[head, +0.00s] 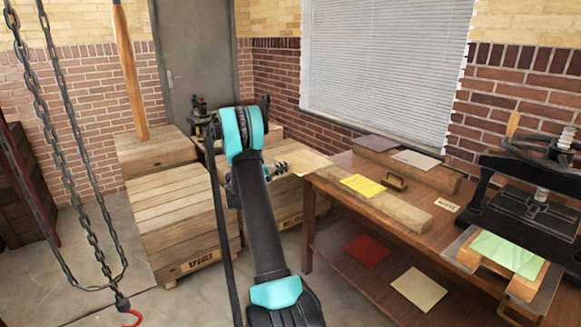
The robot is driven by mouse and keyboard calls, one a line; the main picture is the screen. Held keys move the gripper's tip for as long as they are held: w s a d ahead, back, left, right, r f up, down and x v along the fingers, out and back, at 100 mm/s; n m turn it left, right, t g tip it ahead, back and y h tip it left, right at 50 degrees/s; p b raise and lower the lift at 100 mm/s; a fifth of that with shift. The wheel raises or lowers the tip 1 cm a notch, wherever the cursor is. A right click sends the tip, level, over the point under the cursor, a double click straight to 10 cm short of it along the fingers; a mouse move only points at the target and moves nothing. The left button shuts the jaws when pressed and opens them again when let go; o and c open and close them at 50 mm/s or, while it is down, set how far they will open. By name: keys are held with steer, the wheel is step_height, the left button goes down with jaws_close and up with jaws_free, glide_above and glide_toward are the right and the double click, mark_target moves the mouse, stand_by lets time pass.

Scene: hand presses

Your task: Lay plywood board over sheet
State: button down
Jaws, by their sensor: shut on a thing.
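My gripper (279,169) is at the end of my arm, left of the workbench, partly hidden behind my arm. It is shut on a thin, pale plywood board (308,164), held roughly flat near the bench's left end. Whether the board touches anything is hard to tell. A pale green patterned sheet (509,251) lies on a wooden block on the bed of the black hand press at the right. The sheet's upper face is uncovered. The board is well to the left of it.
Wooden crates (185,223) stand at left. A chain (85,180) hangs in front.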

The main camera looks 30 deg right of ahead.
steer(key=a, duration=0.7)
steer(key=shift+s+a, duration=0.2)
steer(key=shift+s, duration=0.05)
stand_by(0.3)
steer(key=w+a+r+n+t+y, duration=0.2)
steer(key=w+a+n+t+y, duration=0.4)
steer(key=w+a+n+t, duration=0.45)
steer(key=s+a+r+n+t+y, duration=0.1)
steer(key=s+a+n+t+y, duration=0.1)
steer(key=a+y, duration=0.4)
steer(key=s+a+r+n+t+y, duration=0.1)
steer(key=a+n+t+y, duration=0.3)
steer(key=a, duration=1.1)
steer(key=shift+s+a+r+n+y, duration=0.3)
steer(key=shift+s+y, duration=0.3)
steer(key=shift+y, duration=0.4)
